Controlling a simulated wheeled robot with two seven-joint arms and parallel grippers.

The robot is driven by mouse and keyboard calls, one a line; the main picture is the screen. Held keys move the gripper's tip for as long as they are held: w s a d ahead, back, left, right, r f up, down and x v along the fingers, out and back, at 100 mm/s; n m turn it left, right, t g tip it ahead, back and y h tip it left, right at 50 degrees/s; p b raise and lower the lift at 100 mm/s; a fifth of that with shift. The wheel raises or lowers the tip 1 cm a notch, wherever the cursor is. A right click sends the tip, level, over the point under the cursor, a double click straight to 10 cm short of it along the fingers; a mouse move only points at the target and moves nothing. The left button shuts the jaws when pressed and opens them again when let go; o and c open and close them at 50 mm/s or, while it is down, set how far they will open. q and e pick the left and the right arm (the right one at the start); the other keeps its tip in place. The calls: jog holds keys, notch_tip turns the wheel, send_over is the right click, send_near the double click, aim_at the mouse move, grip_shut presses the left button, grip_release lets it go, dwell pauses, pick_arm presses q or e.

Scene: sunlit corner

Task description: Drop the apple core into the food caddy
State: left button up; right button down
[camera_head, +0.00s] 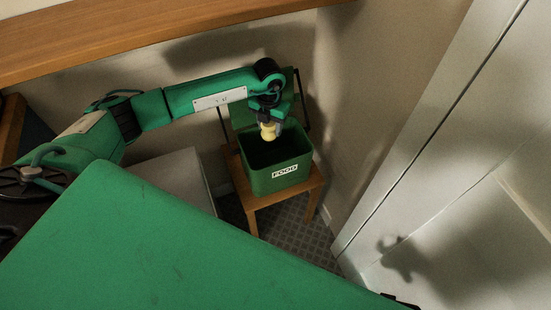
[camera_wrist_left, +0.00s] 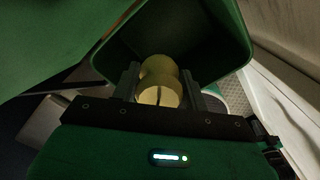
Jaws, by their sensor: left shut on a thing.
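The food caddy (camera_head: 281,174) is a green open bin with a "FOOD" label on its front, standing on a small wooden stool. Its raised lid is behind it. The pale yellow apple core (camera_head: 268,131) hangs above the caddy's opening. My left gripper (camera_head: 268,122) comes in from the left and is shut on the core. In the left wrist view the core (camera_wrist_left: 160,85) sits between the two fingers of the gripper (camera_wrist_left: 161,88), with the caddy's dark inside and green rim (camera_wrist_left: 243,40) beyond it. My right gripper is not in view.
The wooden stool (camera_head: 314,190) stands in a narrow corner between the wall and a pale door (camera_head: 440,170) on the right. A wooden shelf edge (camera_head: 150,38) runs along the top. A pale box (camera_head: 172,178) stands left of the stool.

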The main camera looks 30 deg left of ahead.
pick_arm(q)
jog(key=o, duration=1)
jog(key=shift+o, duration=0.2)
notch_tip(320, 180, up, 12)
jog(key=shift+r, duration=0.1)
